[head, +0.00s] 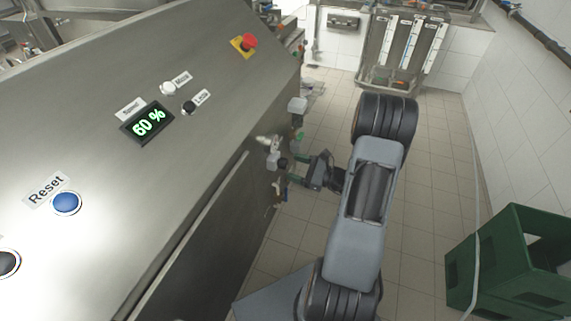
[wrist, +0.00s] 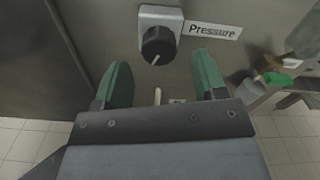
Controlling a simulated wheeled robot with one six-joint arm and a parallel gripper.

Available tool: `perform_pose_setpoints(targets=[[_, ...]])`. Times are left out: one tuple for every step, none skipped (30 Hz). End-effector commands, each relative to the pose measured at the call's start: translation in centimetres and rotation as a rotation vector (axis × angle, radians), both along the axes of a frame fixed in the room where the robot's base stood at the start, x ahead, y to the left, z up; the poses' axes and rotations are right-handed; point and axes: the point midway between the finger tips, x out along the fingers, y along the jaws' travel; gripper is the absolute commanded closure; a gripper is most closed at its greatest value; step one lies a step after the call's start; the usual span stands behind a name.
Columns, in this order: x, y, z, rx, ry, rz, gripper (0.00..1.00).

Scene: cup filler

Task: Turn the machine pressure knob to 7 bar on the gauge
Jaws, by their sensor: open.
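The pressure knob (wrist: 159,46) is black and round with a pale pointer line, on a grey square mount. A "Pressure" label (wrist: 215,31) is beside it on the right. In the head view the knob (head: 283,163) is small, at the machine's right end. My gripper (wrist: 160,82) has green fingers, open, on either side below the knob in the wrist view, with nothing between them. In the head view my gripper (head: 299,168) is close to the knob, and I cannot tell if it touches. I see no readable gauge in either view.
The steel machine (head: 150,110) fills the left, with a speed display (head: 147,123) reading 60 %, a blue reset button (head: 66,202) and a red emergency button (head: 249,41). A green crate (head: 510,262) stands at the lower right.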

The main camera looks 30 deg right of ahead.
Motion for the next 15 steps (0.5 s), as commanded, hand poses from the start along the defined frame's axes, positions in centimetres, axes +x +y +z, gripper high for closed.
perform_pose_setpoints(targets=[[0.6, 0.6, 0.0, 0.000, 0.000, 0.004, 0.35], [0.9, 0.9, 0.0, 0.000, 0.000, 0.004, 0.35], [1.2, 1.2, 0.0, 0.000, 0.000, 0.004, 0.35], [1.5, 1.4, 0.0, -0.001, 0.001, 0.003, 0.35], [1.7, 1.6, 0.0, -0.001, 0.001, 0.003, 0.35], [1.9, 1.9, 0.0, -0.001, 0.001, 0.003, 0.35], [2.1, 2.0, 0.0, -0.001, 0.001, 0.002, 0.35], [2.3, 2.1, 0.0, -0.001, 0.001, 0.002, 0.35], [2.4, 2.3, 0.0, -0.001, 0.001, 0.002, 0.35], [2.5, 2.4, 0.0, -0.001, 0.001, 0.002, 0.35], [2.6, 2.4, 0.0, -0.001, 0.001, 0.002, 0.35], [2.7, 2.5, 0.0, -0.001, 0.001, 0.001, 0.35], [2.7, 2.5, 0.0, -0.001, 0.001, 0.001, 0.35], [2.7, 2.6, 0.0, -0.001, 0.001, 0.001, 0.35], [2.8, 2.6, 0.0, -0.001, 0.001, 0.001, 0.35]])
